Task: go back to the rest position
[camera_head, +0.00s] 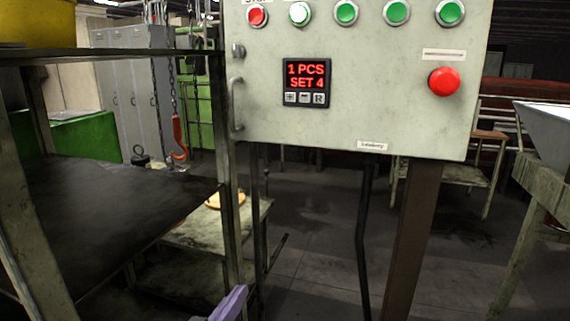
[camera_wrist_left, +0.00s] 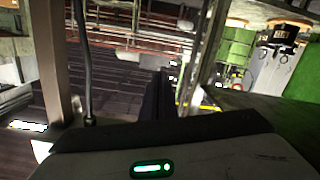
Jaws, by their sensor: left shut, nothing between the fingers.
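My left gripper (camera_head: 230,303) shows only as a small lavender piece at the bottom edge of the head view, just right of the shelf's upright post. In the left wrist view the gripper's housing with a green light fills the bottom, and its dark fingers (camera_wrist_left: 163,97) stand together above it, shut and empty. My right gripper is in neither view. The control box (camera_head: 350,120) hangs above and right of my left gripper, apart from it. Its display reads "1 PCS SET 4".
The box has a red emergency button (camera_head: 444,82) and several round buttons. A dark metal shelf (camera_head: 110,205) with a yellow container (camera_head: 38,22) stands on the left. The box's brown post (camera_head: 410,240) stands at centre right. A grey hopper (camera_head: 545,135) is at far right. Floor shows between.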

